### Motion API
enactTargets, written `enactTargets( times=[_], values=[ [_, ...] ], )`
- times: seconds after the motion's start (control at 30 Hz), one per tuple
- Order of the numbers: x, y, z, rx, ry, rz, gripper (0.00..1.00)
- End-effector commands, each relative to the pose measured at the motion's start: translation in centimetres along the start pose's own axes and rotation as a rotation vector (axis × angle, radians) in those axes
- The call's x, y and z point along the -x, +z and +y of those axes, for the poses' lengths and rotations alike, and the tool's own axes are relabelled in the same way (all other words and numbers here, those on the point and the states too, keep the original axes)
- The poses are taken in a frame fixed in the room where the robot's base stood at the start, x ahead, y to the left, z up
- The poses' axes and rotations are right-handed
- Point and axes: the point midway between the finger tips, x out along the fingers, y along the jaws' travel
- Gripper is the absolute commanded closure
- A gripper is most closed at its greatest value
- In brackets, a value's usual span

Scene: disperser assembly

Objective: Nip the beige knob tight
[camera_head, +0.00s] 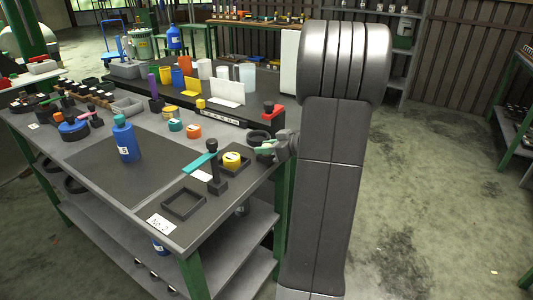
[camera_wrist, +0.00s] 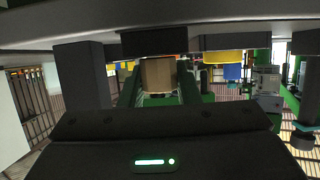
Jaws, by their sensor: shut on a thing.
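The beige knob (camera_wrist: 158,75) shows in the wrist view as a short tan block below a dark part. My gripper (camera_wrist: 158,92) has its two green fingers on either side of the knob and is shut on it. In the head view my gripper (camera_head: 265,148) is at the right edge of the table, beside a black clamp-like part. The knob cannot be made out in the head view. The fingertips' exact contact is hard to see in the dark wrist view.
Close by on the grey table (camera_head: 120,215) are a yellow round part (camera_head: 232,159), a black upright post (camera_head: 215,180) and a black square frame (camera_head: 184,203). A blue bottle (camera_head: 126,140) stands further left. A red-topped black stand (camera_head: 271,114) is just behind my gripper.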

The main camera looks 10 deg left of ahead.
Motion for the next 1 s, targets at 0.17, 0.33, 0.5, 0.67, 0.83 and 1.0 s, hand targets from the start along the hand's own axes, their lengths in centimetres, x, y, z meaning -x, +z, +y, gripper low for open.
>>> enactTargets(
  times=[0.17,0.33,0.5,0.67,0.83,1.0],
  values=[
    [-0.4,0.7,-0.1,-0.034,0.101,0.003,0.93],
    [-0.4,0.7,-0.1,-0.082,0.21,0.003,0.93],
    [-0.3,0.5,-0.1,-0.132,0.329,0.003,0.93],
    [-0.2,0.2,-0.1,-0.186,0.452,0.001,0.93],
    [-0.1,-0.1,-0.1,-0.244,0.58,-0.001,0.93],
    [0.0,-0.4,-0.1,-0.296,0.696,-0.004,0.93]
  ],
)
